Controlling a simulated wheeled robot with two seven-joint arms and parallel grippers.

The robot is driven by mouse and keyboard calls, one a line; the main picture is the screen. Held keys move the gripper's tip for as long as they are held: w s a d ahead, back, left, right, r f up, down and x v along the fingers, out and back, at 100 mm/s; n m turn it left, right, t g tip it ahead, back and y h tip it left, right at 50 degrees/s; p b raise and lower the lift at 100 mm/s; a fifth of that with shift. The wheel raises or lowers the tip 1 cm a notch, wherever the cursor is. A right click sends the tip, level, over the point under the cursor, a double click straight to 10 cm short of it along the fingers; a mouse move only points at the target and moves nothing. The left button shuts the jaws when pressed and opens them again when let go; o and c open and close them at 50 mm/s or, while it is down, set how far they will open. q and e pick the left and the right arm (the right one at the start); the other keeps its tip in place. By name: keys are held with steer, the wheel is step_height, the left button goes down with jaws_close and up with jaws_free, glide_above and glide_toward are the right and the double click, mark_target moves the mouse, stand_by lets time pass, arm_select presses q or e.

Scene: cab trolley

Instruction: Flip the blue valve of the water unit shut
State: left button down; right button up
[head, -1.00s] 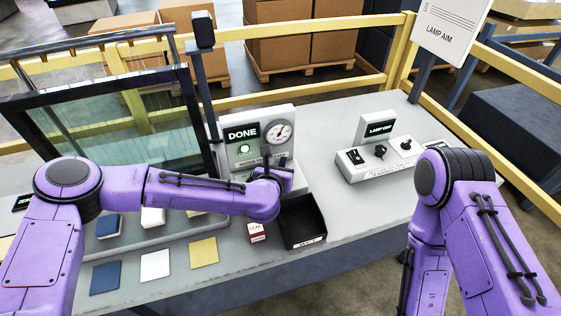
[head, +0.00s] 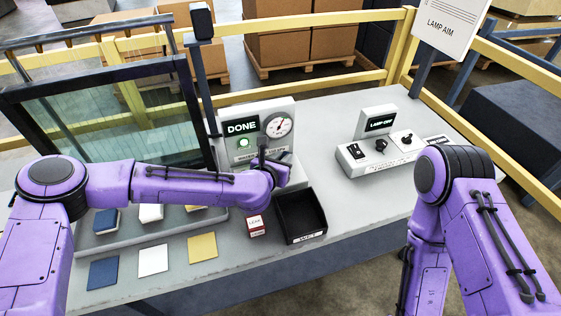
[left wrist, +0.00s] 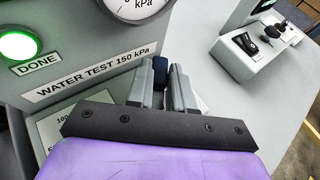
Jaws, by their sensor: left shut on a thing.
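The water unit (head: 228,113) is a pale panel on the table with a DONE display, a round gauge (head: 278,125) and a lit green lamp (head: 243,143). In the left wrist view its label (left wrist: 95,75) reads WATER TEST 150 kPa. My left gripper (head: 263,150) is at the unit's front, below the gauge. In the left wrist view, its grey fingers (left wrist: 160,85) are shut on the dark blue valve (left wrist: 160,66), mostly hidden between them. The valve's exact angle cannot be told. My right gripper is out of view; only that arm shows at right.
A black open bin (head: 322,222) and a small red-and-white box (head: 256,231) stand in front of the unit. A lamp unit (head: 372,166) with knobs is to the right. A dark-framed glass pane (head: 110,115) stands left. The table between the two units is clear.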

arm_select(q)
steer(key=m+h+b, duration=0.1)
steer(key=m+g+h+b, duration=0.1)
steer(key=shift+d+f+m+h, duration=0.1)
steer(key=shift+f+m+h, duration=0.05)
steer(key=shift+m+h, duration=0.2)
steer(key=shift+s+d+m+g+h, duration=0.1)
steer(key=shift+s+m+g+h, duration=0.05)
steer(key=shift+m+g+h, duration=0.7)
steer(key=shift+r+m+g+h, duration=0.2)
steer(key=shift+m+g+h, duration=0.15)
steer(key=shift+m+h, duration=0.05)
steer(key=m+g, duration=0.1)
steer(key=m+g+h, duration=0.1)
steer(key=m+g+p, duration=0.1)
steer(key=shift+s+d+r+h, duration=0.15)
steer(key=shift+s+d+h, duration=0.1)
steer(key=shift+h, duration=0.15)
steer(key=shift+s+m+g+h+p, duration=0.1)
steer(key=shift+m+g+h+p, duration=0.35)
steer(key=shift+m+g, duration=0.45)
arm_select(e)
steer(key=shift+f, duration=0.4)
arm_select(q)
steer(key=shift+s, duration=0.1)
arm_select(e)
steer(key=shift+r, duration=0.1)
arm_select(q)
steer(key=c, duration=1)
jaws_free()
